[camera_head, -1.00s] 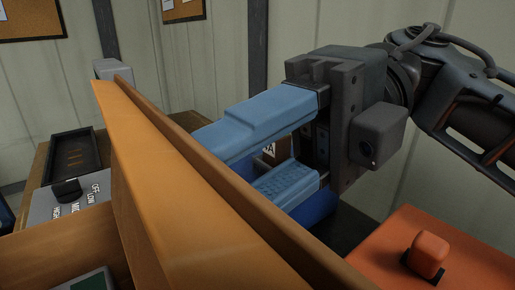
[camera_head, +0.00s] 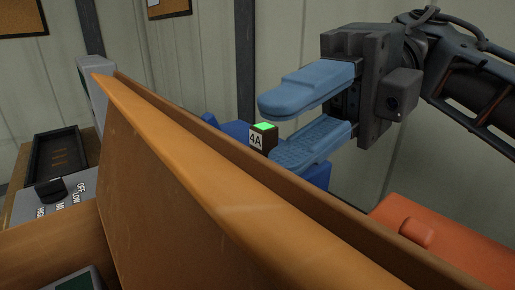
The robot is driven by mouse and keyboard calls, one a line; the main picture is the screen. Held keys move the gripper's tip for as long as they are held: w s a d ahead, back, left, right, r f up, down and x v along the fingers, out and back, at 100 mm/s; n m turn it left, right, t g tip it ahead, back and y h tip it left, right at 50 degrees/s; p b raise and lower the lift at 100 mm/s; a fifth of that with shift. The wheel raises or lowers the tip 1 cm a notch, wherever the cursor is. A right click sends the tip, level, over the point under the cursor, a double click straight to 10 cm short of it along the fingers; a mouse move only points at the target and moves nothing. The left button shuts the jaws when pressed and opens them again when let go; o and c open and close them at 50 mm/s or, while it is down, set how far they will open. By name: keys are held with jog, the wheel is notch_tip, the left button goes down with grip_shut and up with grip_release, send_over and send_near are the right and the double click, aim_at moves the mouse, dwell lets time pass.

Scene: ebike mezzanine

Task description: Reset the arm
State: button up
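My gripper (camera_head: 268,128) is at the upper right, its two blue fingers pointing left with a clear gap between them. It is open, and nothing shows between the fingers. It is above and behind the long orange-brown panel (camera_head: 190,165). A small dark block (camera_head: 265,138) with a bright green top and a white "4A" label stands just left of the lower finger, apart from it as far as I can see. My arm reaches in from the right edge.
Blue surfaces (camera_head: 228,130) lie behind the panel, partly hidden. An orange box (camera_head: 400,222) with a raised knob is at the lower right. The wall is behind.

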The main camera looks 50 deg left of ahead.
jog(key=shift+v, duration=1)
jog(key=shift+r, duration=0.1)
